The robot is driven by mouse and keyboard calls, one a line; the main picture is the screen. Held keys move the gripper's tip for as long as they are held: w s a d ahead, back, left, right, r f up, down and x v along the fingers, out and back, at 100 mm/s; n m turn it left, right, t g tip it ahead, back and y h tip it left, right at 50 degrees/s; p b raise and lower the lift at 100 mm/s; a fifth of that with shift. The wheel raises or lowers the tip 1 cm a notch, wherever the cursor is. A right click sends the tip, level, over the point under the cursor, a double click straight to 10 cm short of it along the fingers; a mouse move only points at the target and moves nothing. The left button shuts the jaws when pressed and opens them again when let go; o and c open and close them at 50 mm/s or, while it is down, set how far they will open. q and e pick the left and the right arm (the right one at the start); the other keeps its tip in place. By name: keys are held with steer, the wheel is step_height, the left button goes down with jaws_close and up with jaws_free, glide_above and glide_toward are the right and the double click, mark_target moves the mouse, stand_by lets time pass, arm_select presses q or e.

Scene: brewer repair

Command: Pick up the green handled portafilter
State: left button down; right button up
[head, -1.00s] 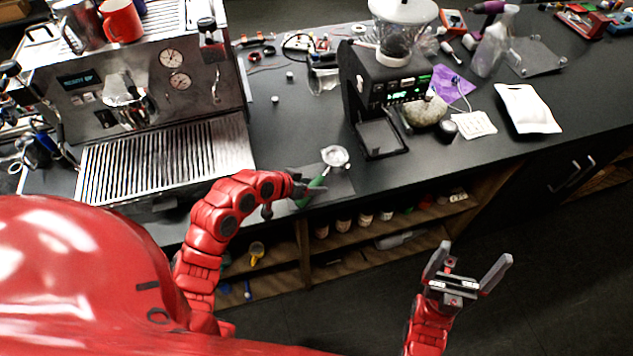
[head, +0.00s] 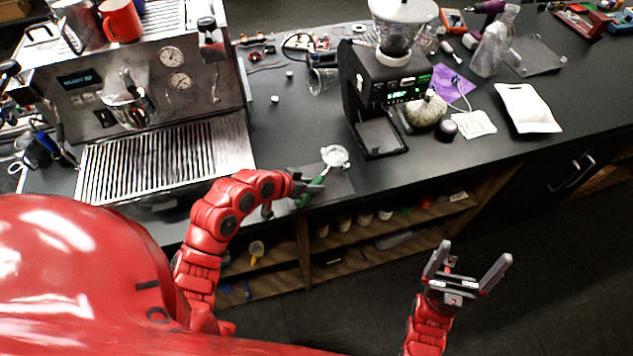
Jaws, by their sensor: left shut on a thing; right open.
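The green handled portafilter (head: 335,156) lies at the counter's front edge, over a dark mat (head: 338,184). Its round metal basket points away from me and its green handle points toward my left arm. My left gripper (head: 308,186) is shut on the green handle; its fingers hide part of the handle. I cannot tell whether the portafilter is clear of the mat. My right gripper (head: 467,270) is open and empty, in front of the counter and above the floor.
The espresso machine (head: 165,80) with its slatted drip tray (head: 165,157) stands left. A black grinder (head: 385,85) stands behind the portafilter. Open shelves (head: 390,240) with several jars are below the counter.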

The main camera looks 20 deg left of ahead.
mark_target(305, 200)
stand_by(0.8)
arm_select(q)
steer(key=shift+r+b, duration=1.05)
steer(key=shift+r, duration=0.4)
steer(key=shift+s+r, duration=0.2)
steer(key=shift+r, duration=0.05)
steer(key=s+b, duration=0.1)
steer(key=s, duration=0.3)
steer(key=shift+s+a+r+b, duration=0.1)
steer(key=shift+s+a+b, duration=0.05)
steer(key=shift+b, duration=0.2)
steer(key=s+r+p, duration=0.1)
steer(key=s+p, duration=0.9)
steer(key=s, duration=0.1)
steer(key=shift+s+r, duration=0.2)
